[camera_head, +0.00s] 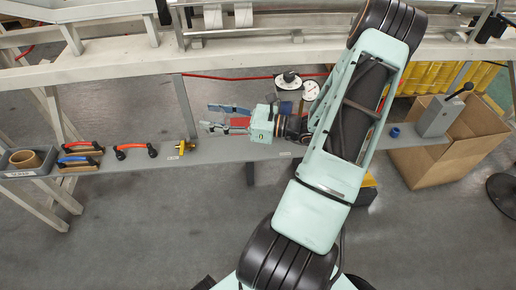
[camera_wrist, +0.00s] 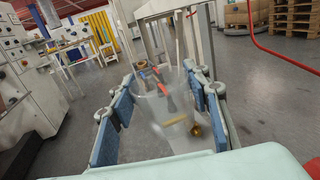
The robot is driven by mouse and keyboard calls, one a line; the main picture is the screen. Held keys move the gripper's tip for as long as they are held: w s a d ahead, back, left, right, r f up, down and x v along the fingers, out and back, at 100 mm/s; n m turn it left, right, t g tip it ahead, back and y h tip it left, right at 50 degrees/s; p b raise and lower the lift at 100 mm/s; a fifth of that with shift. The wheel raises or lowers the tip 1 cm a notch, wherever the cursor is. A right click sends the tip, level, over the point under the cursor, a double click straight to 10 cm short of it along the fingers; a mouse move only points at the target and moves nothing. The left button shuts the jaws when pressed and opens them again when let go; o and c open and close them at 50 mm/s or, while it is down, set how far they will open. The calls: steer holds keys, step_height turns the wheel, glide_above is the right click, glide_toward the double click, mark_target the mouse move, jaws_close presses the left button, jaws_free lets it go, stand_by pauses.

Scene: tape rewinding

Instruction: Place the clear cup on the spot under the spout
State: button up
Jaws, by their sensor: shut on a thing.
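The clear cup (camera_wrist: 172,118) stands between the blue-padded fingers of my gripper (camera_wrist: 160,84) in the wrist view. It is see-through, and the shelf's tools show through it. In the head view my gripper (camera_head: 214,117) is above the narrow grey shelf and points left; I cannot make out the cup there. No spout or marked spot can be told for sure. A grey device with a black lever (camera_head: 441,115) stands at the shelf's right end.
On the shelf (camera_head: 220,152) are a yellow fitting (camera_head: 182,147), an orange-handled tool (camera_head: 135,149), two brush-like tools (camera_head: 80,155) and a brown roll (camera_head: 25,159) in a tray. A blue ring (camera_head: 395,132) lies right. An open cardboard box (camera_head: 450,155) stands below.

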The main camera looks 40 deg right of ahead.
steer(key=s+d+f+m+t+h, duration=0.2)
steer(key=s+d+f+m+h, duration=0.15)
steer(key=s+d+f, duration=0.4)
steer(key=s+d+f+m+t+h, duration=0.2)
steer(key=s+d+f+h, duration=0.25)
steer(key=s+d, duration=0.65)
steer(key=x, duration=0.5)
steer(key=b+x, duration=0.1)
steer(key=x, duration=0.5)
steer(key=f+b+x, duration=0.1)
steer(key=x, duration=0.4)
steer(key=shift+w+a, duration=0.2)
steer(key=shift+w+a+f+b, duration=0.15)
steer(key=shift+f+b, duration=0.1)
steer(key=shift+f, duration=0.35)
steer(key=shift+w+d+f+b, duration=0.1)
steer(key=shift+f+b, duration=0.1)
steer(key=shift+f, duration=0.4)
steer(key=shift+w+a+f+b, duration=0.15)
steer(key=shift+f+b, duration=0.1)
steer(key=shift+f, duration=0.35)
steer(key=shift+d, duration=0.1)
steer(key=shift+f, duration=0.2)
steer(key=o, duration=1)
steer(key=shift+c, duration=0.2)
steer(key=shift+r, duration=0.1)
